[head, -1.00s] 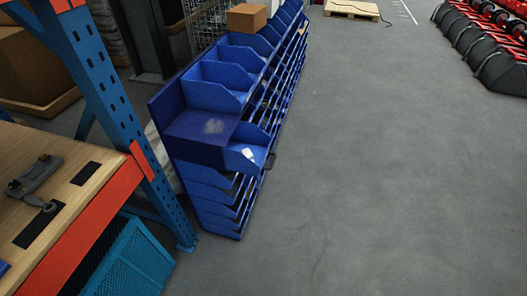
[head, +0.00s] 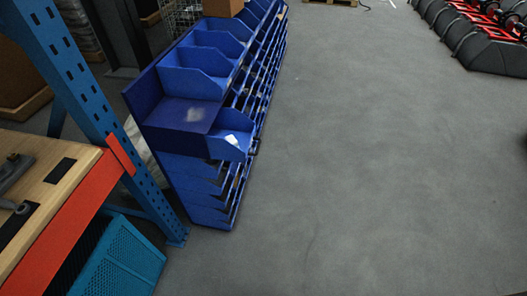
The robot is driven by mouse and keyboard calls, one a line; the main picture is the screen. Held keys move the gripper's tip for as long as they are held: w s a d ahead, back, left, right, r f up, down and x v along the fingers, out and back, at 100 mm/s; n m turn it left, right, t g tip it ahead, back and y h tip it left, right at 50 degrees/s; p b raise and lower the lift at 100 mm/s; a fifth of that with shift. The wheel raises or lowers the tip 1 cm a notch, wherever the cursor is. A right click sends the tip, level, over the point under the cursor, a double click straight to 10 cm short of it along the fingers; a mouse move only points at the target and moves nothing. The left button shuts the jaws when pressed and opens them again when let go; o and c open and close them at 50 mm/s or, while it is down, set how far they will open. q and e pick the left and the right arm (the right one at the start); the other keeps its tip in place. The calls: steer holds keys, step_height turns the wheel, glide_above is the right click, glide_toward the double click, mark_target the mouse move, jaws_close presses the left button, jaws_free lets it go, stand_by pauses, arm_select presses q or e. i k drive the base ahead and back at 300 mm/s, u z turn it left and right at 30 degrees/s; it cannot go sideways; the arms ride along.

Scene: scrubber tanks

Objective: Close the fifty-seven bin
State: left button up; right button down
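A tall rack of blue bins (head: 158,120) stands left of centre in the head view. One blue bin (head: 229,143) near its front end sticks out from the rack's face over the floor, with a small white item (head: 233,140) in or on it. I cannot read any number, so I cannot tell whether this is the fifty-seven bin. The other bins in the lower rows look flush with the rack. Neither of my grippers is in the picture.
A shelf unit with a blue post (head: 85,90), an orange beam (head: 60,220) and a wooden top (head: 45,150) stands close on the left. A teal mesh crate (head: 120,262) is below it. Red and black machines (head: 480,40) stand at the far right. The grey floor (head: 360,170) between is clear.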

mark_target(228, 121)
steer(key=u, duration=0.45)
steer(key=i, duration=1)
steer(key=z, duration=0.45)
